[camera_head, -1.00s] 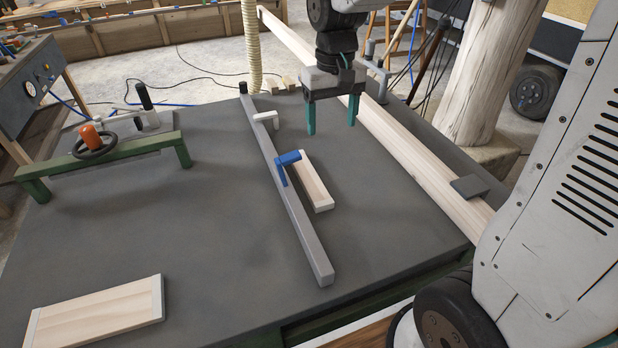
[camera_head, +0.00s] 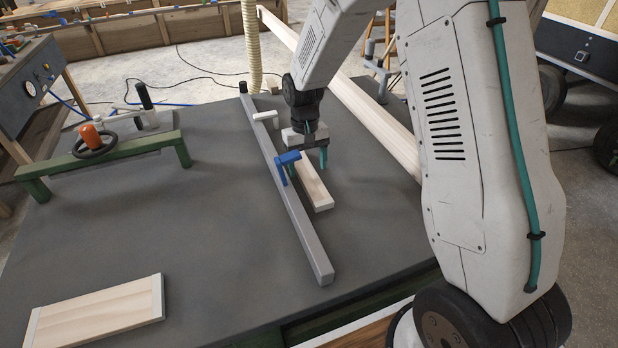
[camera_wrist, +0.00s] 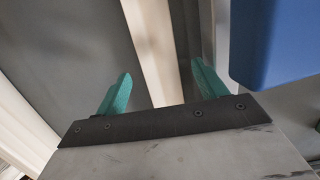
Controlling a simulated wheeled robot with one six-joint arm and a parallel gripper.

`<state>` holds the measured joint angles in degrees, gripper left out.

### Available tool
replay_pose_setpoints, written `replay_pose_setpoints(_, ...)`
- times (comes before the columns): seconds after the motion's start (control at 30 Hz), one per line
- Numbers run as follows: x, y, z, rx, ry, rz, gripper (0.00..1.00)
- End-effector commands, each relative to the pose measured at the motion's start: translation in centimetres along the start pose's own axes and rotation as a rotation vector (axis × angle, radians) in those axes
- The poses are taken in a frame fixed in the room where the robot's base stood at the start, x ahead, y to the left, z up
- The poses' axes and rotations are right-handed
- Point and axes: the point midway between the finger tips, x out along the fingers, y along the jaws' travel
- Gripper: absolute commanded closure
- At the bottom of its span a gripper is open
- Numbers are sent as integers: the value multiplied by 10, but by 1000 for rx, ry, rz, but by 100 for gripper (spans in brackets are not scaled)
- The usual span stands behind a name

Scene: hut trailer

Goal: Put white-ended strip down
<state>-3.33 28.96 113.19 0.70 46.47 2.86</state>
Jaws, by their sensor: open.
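The white-ended strip (camera_head: 318,195) is a short pale wooden piece with a whitish near end. It lies on the dark table beside a grey clamp bar (camera_head: 303,228). My gripper (camera_head: 308,166) points down over the strip's far part, with its teal fingers apart. In the wrist view the strip (camera_wrist: 156,50) runs between the two open fingers (camera_wrist: 162,88). The right finger is close to the strip's edge, and the left finger stands further off. I cannot tell whether either finger touches it. My gripper and arm hide the strip's far end.
A blue clamp head (camera_head: 287,158) on the bar is close to my fingers; it also looms in the wrist view (camera_wrist: 277,45). A long plank (camera_head: 375,122) lies behind. A wooden board (camera_head: 100,312) lies front left. A green rail (camera_head: 110,155) stands left. The table's middle left is clear.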

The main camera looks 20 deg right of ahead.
Motion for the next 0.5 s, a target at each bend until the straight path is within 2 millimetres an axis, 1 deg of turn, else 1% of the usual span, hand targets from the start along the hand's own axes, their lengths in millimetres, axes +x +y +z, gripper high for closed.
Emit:
replay_pose_setpoints(0.03,8,0,1,0,-3,0,29)
replay_pose_setpoints(0.17,22,0,1,0,-2,0,29)
replay_pose_setpoints(0.43,25,0,0,0,1,0,29)
replay_pose_setpoints(0.47,25,0,0,0,1,0,35)
replay_pose_setpoints(0.5,25,0,0,0,1,0,46)
